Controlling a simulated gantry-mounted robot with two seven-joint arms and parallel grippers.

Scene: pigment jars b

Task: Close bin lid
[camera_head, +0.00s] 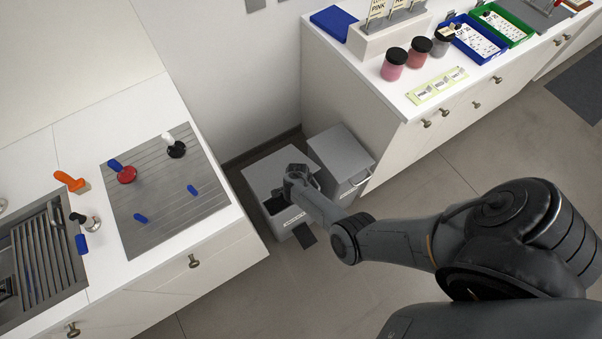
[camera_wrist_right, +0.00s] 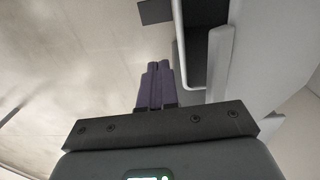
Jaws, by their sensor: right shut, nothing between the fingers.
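A grey bin (camera_head: 281,229) with a white label stands on the floor between the two counters. Its top is a pale grey panel (camera_head: 268,171), and a dark opening (camera_head: 275,204) shows near its front. My right gripper (camera_head: 296,171) is over this bin, by its right side, and hides part of it. In the right wrist view the dark fingers (camera_wrist_right: 155,86) are together and empty. The bin's dark opening (camera_wrist_right: 204,20) and grey rim (camera_wrist_right: 217,62) lie to their right. I cannot tell whether the fingers touch the bin. My left gripper is not in view.
A second grey box-like bin (camera_head: 338,149) with a handle (camera_head: 361,179) stands close on the right. A dark pedal-like piece (camera_head: 306,236) lies in front. A left counter (camera_head: 245,236) and a right counter (camera_head: 384,124) flank them. The floor in front (camera_head: 275,290) is clear.

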